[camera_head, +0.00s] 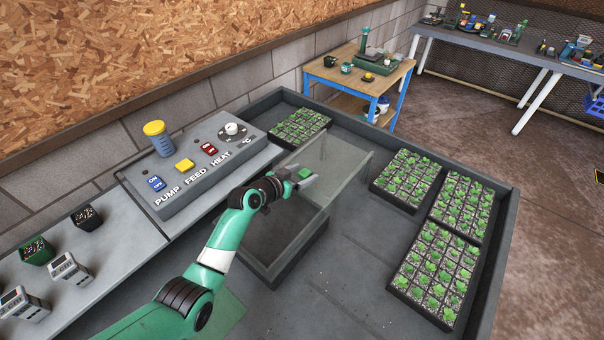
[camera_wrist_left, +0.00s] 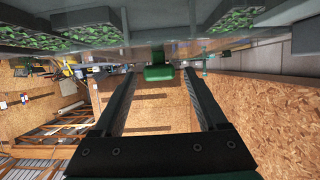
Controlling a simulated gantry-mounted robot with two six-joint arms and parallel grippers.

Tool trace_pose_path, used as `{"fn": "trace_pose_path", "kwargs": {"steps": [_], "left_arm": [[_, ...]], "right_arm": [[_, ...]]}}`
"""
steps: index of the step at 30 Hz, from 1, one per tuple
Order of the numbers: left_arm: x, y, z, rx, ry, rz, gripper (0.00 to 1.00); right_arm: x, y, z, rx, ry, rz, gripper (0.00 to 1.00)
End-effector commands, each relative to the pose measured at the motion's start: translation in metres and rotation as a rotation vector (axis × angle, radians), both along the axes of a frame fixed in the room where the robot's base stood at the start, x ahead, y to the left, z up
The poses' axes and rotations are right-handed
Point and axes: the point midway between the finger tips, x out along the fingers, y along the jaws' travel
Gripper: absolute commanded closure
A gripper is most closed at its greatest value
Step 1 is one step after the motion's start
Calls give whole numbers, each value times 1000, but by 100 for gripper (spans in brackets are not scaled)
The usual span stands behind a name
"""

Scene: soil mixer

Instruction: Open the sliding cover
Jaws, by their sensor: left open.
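The soil mixer is a clear-walled box (camera_head: 345,190) with a dark lower frame (camera_head: 300,259), standing in the middle of the grey bench. Its clear panels are hard to tell apart, so the cover's exact edges and position are unclear. A small green block, which looks like the cover's handle (camera_head: 306,172), is at the mixer's top. My left gripper (camera_head: 303,180) is open at this handle. In the left wrist view the green handle (camera_wrist_left: 158,73) shows between the two spread fingertips, with gaps on both sides. Contact is not visible. My right gripper is not in view.
A control panel (camera_head: 205,165) with a yellow-topped knob (camera_head: 156,136) stands left of the mixer. Seedling trays sit behind it (camera_head: 300,126) and at right (camera_head: 463,206). The bench has a raised dark rim (camera_head: 500,250). Bare bench lies in front of the mixer.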

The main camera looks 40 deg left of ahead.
Motion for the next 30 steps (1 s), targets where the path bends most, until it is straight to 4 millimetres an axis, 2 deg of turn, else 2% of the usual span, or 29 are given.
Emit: {"fn": "trace_pose_path", "kwargs": {"steps": [5,8,15,21,24,30], "left_arm": [[-4,0,3,0,0,0,25],[-15,0,9,0,-1,1,25],[-62,-3,30,0,0,2,25],[-97,-5,43,0,-1,3,25],[-105,-6,45,0,1,1,25],[-107,-6,45,0,0,0,25]], "right_arm": [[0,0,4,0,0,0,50],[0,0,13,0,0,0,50],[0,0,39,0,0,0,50],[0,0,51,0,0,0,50],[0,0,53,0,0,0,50],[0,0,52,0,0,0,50]]}}
